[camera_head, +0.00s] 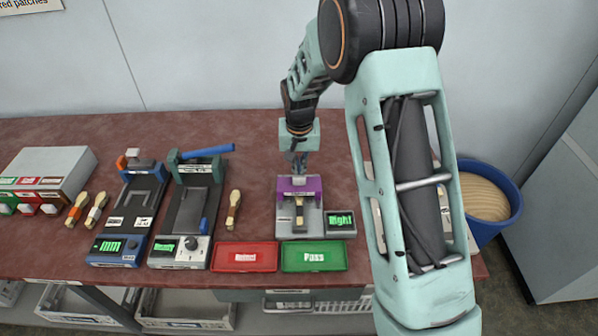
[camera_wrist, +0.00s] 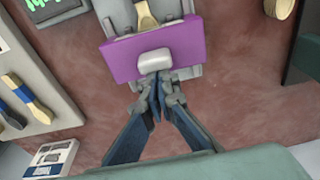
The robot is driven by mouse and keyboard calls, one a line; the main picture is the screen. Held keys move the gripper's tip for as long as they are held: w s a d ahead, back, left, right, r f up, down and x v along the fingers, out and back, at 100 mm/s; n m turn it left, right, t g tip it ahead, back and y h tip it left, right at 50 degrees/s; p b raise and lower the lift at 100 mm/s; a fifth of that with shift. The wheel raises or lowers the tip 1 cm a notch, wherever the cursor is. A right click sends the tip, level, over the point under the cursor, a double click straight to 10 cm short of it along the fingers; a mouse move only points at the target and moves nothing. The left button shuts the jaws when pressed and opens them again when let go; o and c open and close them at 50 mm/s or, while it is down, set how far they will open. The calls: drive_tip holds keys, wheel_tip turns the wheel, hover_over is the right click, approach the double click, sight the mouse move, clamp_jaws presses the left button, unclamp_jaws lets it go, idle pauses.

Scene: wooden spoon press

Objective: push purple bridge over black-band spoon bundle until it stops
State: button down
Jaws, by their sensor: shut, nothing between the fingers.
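The purple bridge (camera_head: 310,186) stands across the back part of a grey press fixture (camera_head: 286,224). A wooden spoon bundle (camera_head: 299,222) lies lengthwise in the fixture, its near part in front of the bridge. In the wrist view the purple bridge (camera_wrist: 187,47) has a pale knob (camera_wrist: 154,62) on its face, and wooden bundle parts (camera_wrist: 145,12) show beyond it. My gripper (camera_wrist: 158,82) is shut and empty, its fingertips right at the knob; contact is hard to tell. In the head view my gripper (camera_head: 299,170) is just behind the bridge. The bundle's band is too small to make out.
A display reading "Right" (camera_head: 340,218) stands beside the fixture. A red tray (camera_head: 245,267) and a green tray (camera_head: 314,267) lie in front. A loose bundle (camera_head: 233,208) and two other devices (camera_head: 125,213) (camera_head: 190,215) are left. A blue bin (camera_head: 490,228) stands right of the table.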

drive_tip(key=shift+w, duration=0.55)
wheel_tip(320, 180, up, 7)
drive_tip(key=p, duration=0.3)
drive_tip(key=shift+p, duration=0.4)
